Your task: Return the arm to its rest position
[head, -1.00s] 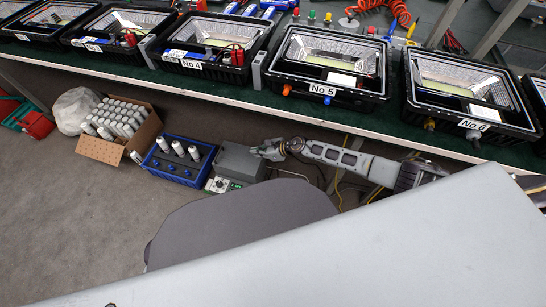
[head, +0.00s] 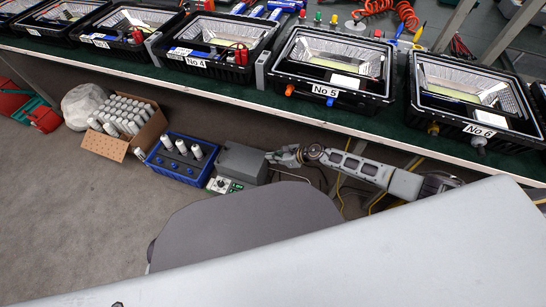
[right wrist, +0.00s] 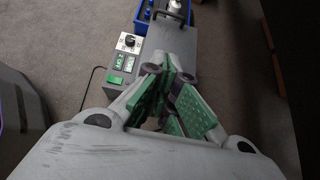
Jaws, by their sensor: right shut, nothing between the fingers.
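My right arm comes in from the right in the head view, below the bench edge. Its gripper (head: 277,157) is beside the grey box with a control panel (head: 243,163), which stands on the floor; whether they touch I cannot tell. In the right wrist view the green-padded fingers of my right gripper (right wrist: 172,105) are shut with nothing between them. The grey box (right wrist: 165,48) with its knob and green switches lies beyond them. My left gripper is not in view.
The bench (head: 240,95) carries floodlight housings, among them No 4 (head: 223,48), No 5 (head: 333,68) and No 6 (head: 470,95). On the floor stand a blue crate (head: 180,160) and a cardboard box (head: 103,146), both holding white cylinders.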

